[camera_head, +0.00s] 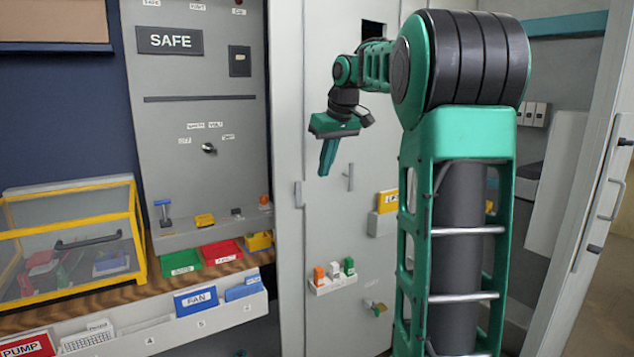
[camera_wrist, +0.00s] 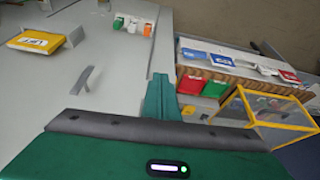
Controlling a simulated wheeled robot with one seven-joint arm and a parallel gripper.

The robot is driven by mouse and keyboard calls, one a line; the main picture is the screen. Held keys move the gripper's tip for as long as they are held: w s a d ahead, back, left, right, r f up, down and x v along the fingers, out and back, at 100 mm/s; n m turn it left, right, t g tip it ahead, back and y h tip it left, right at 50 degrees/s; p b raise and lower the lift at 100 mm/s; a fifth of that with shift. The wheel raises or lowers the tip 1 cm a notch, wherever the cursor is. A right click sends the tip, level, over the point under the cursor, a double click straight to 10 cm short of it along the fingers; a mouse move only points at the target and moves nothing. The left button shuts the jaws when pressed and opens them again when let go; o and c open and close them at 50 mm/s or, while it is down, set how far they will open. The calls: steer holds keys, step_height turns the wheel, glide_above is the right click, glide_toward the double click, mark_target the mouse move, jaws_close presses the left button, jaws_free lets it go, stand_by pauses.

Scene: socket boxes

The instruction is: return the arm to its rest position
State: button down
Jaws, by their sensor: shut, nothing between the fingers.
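My green and black arm is raised on the right side of the head view and reaches back toward the grey cabinet. My gripper (camera_head: 326,170) points down in front of the grey cabinet door (camera_head: 325,225), left of the door's handle (camera_head: 350,177). Its green fingers are together with nothing between them. In the wrist view the gripper (camera_wrist: 160,85) shows as one closed green wedge, apart from the door surface and the handle (camera_wrist: 86,79). The arm's lower part hides some of the cabinet.
A grey panel with a SAFE sign (camera_head: 169,41) stands left. A yellow-framed clear box (camera_head: 70,235) sits on the wooden shelf beside green (camera_head: 181,263) and red bins (camera_head: 221,252). A card rack (camera_head: 160,335) runs below. An open cabinet door (camera_head: 590,200) stands at right.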

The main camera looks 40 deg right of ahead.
steer(key=s+a+f+m+g, duration=0.1)
steer(key=s+a+f, duration=0.3)
steer(key=s+f, duration=0.3)
steer(key=s+a+f+m+g, duration=0.2)
steer(key=s+a+f, duration=0.3)
steer(key=s, duration=1)
steer(key=s+a+f+m+g, duration=0.1)
steer(key=s+a+f, duration=0.3)
steer(key=s+f, duration=0.7)
steer(key=shift+s+a+f+m+g+y, duration=0.2)
steer(key=shift+s+a+m+g+y, duration=0.15)
steer(key=shift+m, duration=0.35)
